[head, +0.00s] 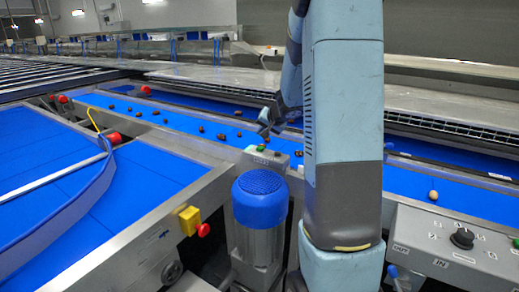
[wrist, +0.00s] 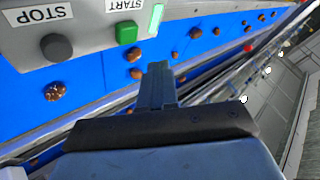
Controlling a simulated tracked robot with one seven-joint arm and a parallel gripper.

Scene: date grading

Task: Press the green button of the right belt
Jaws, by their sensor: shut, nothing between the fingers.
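The green START button (wrist: 127,33) sits on a grey control box (wrist: 85,22) in the wrist view, beside a dark STOP button (wrist: 57,47). A bright green lamp strip (wrist: 156,19) is to its right. In the head view the box (head: 277,160) stands at the belt's near edge, behind the blue motor, with its green button (head: 261,148) showing. My gripper (wrist: 158,70) is shut and empty. Its tips appear below and right of the green button in the wrist view, apart from it. In the head view my gripper (head: 266,128) is just above the box, partly hidden by my arm.
A blue belt (head: 205,128) carrying scattered dates runs behind the box. A blue-capped motor (head: 260,195) stands in front of it. A yellow box with a red button (head: 203,230) is on the left frame. Another control panel (head: 450,240) with a black knob is at right.

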